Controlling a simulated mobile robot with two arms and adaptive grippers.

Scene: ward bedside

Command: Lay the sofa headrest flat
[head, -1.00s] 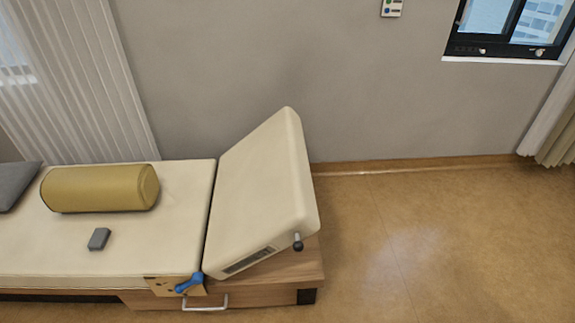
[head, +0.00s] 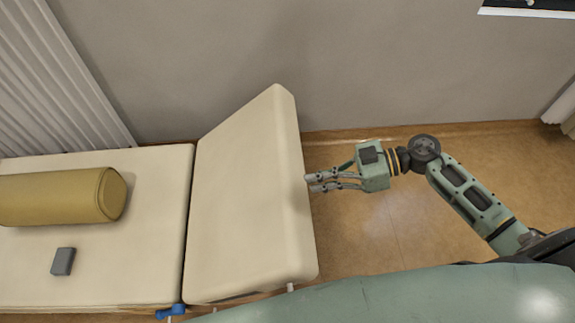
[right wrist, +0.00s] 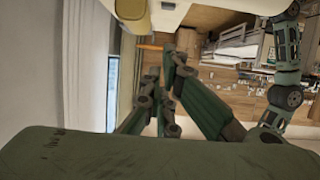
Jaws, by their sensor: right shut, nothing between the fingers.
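The cream sofa headrest (head: 245,200) is tilted up at the right end of the sofa (head: 150,215) in the head view. My right gripper (head: 309,183) is beside the headrest's raised right edge, its fingers pointing left toward it. The fingers are shut with nothing between them. I cannot tell whether the fingertips touch the headrest. The right gripper's fingers (right wrist: 172,75) also show in the right wrist view. A blue handle (head: 171,311) is at the sofa's front, low in the head view, partly cut off. My left gripper is not in view.
A yellow bolster (head: 65,196) and a small grey block (head: 63,261) lie on the flat part of the sofa. The wall (head: 350,70) is close behind the headrest. Open floor (head: 370,235) lies to the right of the sofa.

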